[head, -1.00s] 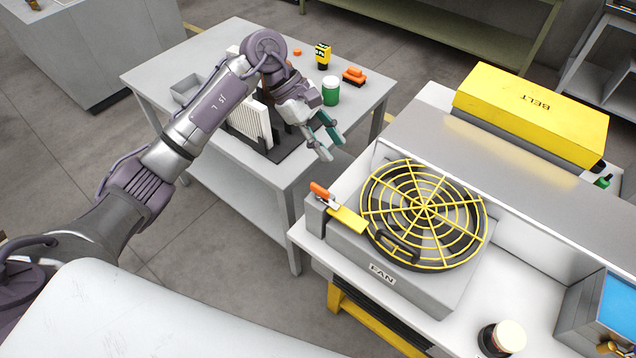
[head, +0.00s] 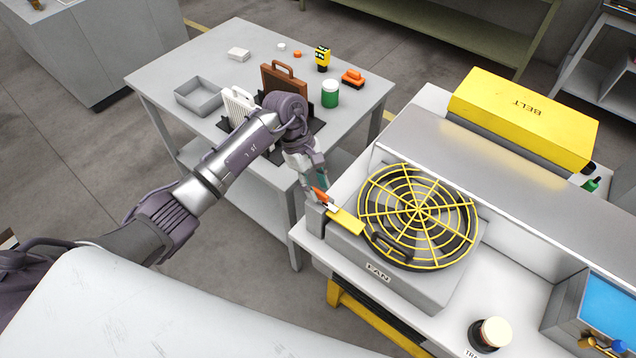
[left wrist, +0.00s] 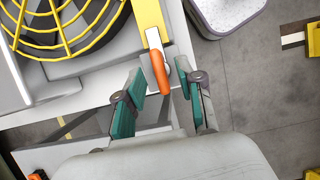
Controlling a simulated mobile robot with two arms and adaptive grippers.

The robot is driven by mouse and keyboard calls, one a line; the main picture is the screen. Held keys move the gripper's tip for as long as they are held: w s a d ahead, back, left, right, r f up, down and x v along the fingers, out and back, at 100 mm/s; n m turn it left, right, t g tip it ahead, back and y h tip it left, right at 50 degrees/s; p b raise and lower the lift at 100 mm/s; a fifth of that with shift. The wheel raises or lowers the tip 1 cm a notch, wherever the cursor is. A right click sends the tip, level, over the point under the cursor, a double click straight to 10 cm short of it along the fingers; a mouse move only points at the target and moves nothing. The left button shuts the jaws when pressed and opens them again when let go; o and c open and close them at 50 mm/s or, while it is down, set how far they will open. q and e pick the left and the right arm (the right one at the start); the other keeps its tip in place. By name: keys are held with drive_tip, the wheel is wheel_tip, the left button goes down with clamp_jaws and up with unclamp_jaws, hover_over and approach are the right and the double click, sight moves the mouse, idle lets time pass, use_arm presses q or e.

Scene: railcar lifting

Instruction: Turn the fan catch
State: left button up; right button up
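The fan unit is a grey box labelled FAN (head: 379,272) with a round yellow guard (head: 418,215) on the bench at the right. The fan catch is a yellow bar (head: 347,221) with an orange-tipped handle (head: 320,195) at the box's left corner. In the left wrist view the orange handle (left wrist: 159,72) points toward my gripper. In the head view this gripper (head: 318,180) is at the handle and partly hidden. My right gripper is not in view.
A yellow box labelled BELT (head: 525,108) stands behind the fan. A grey table (head: 215,60) at the left holds a grey tray (head: 199,97), filters in a rack and a green jar (head: 330,93). A cream-topped jar (head: 490,334) stands at the bench front.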

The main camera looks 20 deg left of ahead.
use_arm(q)
drive_tip(key=shift+d+f, duration=0.2)
drive_tip(key=shift+f, duration=0.4)
clamp_jaws()
